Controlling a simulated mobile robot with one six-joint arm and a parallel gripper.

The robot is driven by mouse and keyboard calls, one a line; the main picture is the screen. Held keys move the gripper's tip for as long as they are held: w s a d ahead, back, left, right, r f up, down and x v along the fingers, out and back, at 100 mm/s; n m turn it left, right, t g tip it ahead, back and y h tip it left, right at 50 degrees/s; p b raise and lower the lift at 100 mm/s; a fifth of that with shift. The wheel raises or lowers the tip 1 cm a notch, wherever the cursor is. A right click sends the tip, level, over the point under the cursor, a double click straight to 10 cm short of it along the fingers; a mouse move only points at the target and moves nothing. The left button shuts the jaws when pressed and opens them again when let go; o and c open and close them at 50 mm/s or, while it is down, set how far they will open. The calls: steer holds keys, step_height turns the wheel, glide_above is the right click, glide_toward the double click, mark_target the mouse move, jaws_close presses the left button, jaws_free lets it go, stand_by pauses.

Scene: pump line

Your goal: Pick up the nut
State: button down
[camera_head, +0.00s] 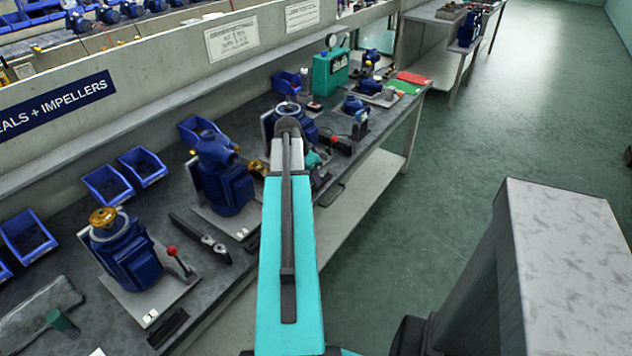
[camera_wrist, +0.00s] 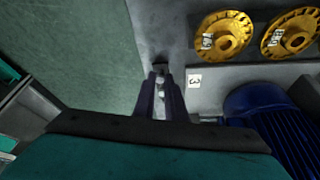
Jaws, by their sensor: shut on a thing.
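In the wrist view, my gripper (camera_wrist: 160,80) has its two dark fingers close together, shut on a small pale grey piece, the nut (camera_wrist: 160,86). Only a little of the nut shows between the fingers, so its shape is hard to make out. The fingers are over the front edge of the grey bench (camera_wrist: 150,30). I cannot tell whether the nut touches the bench. In the head view my own arm hides the gripper and the nut.
Two golden impellers (camera_wrist: 225,37) and a card marked 3 (camera_wrist: 194,79) lie right of the fingers. A blue pump (camera_wrist: 265,120) is close at lower right. In the head view, blue pumps (camera_head: 225,180), blue bins (camera_head: 108,184) and tools crowd the bench; the green floor (camera_head: 480,110) is open.

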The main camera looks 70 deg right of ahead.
steer(key=shift+r, duration=1.55)
steer(key=s+a+r+b, duration=0.1)
steer(key=s+a+b, duration=0.3)
steer(key=s+a, duration=0.5)
steer(key=shift+s+r, duration=0.35)
steer(key=shift+s, duration=0.1)
steer(key=b, duration=0.5)
steer(key=shift+s+a, duration=0.25)
steer(key=shift+s, duration=0.1)
steer(key=a+b, duration=0.1)
steer(key=b, duration=0.4)
steer(key=shift+s+r, duration=0.15)
steer(key=shift+s, duration=0.25)
steer(key=shift+s+a+r+b, duration=0.15)
steer(key=shift+a+r+b, duration=0.05)
steer(key=shift+b, duration=0.6)
